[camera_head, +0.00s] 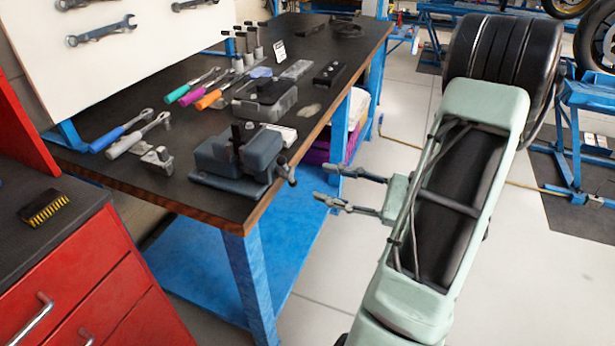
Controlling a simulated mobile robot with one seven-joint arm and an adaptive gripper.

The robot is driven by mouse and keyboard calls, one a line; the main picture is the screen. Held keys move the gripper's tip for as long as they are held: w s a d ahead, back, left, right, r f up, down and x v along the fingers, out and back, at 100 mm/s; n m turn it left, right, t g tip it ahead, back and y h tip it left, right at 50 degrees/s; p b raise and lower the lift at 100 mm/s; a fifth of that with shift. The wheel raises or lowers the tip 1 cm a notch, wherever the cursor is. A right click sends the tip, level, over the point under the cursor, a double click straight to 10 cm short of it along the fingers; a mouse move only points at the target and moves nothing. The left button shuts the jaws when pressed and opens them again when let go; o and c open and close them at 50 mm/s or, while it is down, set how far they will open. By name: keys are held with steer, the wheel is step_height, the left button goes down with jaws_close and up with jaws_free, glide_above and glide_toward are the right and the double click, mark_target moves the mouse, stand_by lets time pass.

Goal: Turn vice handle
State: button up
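The vice (238,158) is a dark blue-grey block that sits on the black workbench top near its front right corner. Its handle (289,172) sticks out on the right side, at the bench's edge. My gripper (322,184) is to the right of the handle, off the bench and over the floor. Its two fingers point left toward the bench and are spread apart with nothing between them. The gripper does not touch the handle.
The workbench (150,190) has a wooden edge and blue legs (250,285). Ratchets, a dark case (265,98) and other tools lie behind the vice. A red drawer cabinet (80,290) stands at the left.

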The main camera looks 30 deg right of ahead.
mark_target(292, 174)
steer(key=shift+v, duration=1.65)
steer(key=w+a+m+p, duration=0.2)
steer(key=w, duration=0.1)
steer(key=w+a+m+p, duration=0.2)
steer(key=w, duration=0.1)
steer(key=w+a+m+p, duration=0.2)
steer(key=w+a+m, duration=0.1)
steer(key=shift+w+a, duration=0.1)
steer(key=shift+w, duration=0.05)
steer(key=shift+f, duration=0.1)
jaws_close()
